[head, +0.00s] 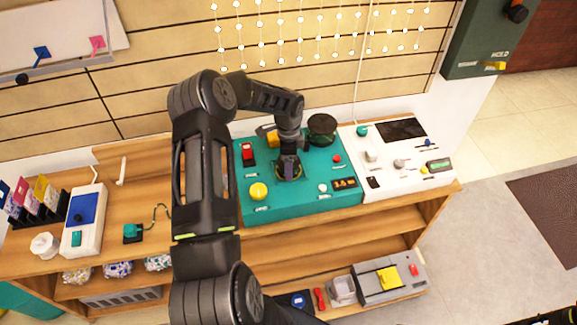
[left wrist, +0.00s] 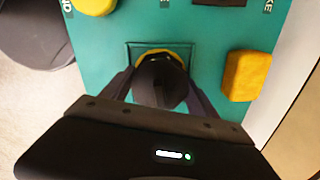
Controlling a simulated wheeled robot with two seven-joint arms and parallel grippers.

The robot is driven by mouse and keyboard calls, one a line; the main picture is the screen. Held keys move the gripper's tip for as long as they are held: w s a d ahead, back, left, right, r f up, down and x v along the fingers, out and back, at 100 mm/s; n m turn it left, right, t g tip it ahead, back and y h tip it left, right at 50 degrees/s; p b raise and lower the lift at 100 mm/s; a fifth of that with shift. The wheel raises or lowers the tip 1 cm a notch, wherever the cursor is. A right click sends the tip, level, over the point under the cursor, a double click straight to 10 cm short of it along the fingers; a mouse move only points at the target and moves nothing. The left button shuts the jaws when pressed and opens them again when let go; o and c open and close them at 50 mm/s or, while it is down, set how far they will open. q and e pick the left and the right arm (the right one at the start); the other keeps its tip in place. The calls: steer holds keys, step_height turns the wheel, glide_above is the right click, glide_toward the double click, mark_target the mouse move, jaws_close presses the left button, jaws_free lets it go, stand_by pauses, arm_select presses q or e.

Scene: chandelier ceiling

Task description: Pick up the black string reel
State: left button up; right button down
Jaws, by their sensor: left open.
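A black cylindrical piece with a yellow ring at its base, which looks like the black string reel (left wrist: 160,82), stands in a square recess of the teal panel (left wrist: 205,30). My left gripper (head: 288,168) is over the teal panel (head: 300,205) and points down. In the left wrist view the fingers of my left gripper (left wrist: 160,92) are open, one on each side of the black piece. Whether they touch it I cannot tell. In the head view the gripper hides most of this piece. My right gripper is not in view.
A larger black round object (head: 322,128) stands at the panel's back edge, right of the gripper. A yellow block (left wrist: 247,76) sits close beside the recess. A yellow knob (head: 258,191) and a red switch (head: 247,153) are on the panel's left. A white panel (head: 400,165) adjoins on the right.

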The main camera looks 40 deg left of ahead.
arm_select(q)
steer(key=shift+c, duration=0.4)
steer(key=c, duration=1)
steer(key=shift+r, duration=0.1)
step_height(320, 180, up, 10)
steer(key=shift+f+b, duration=0.1)
steer(key=shift+b, duration=0.85)
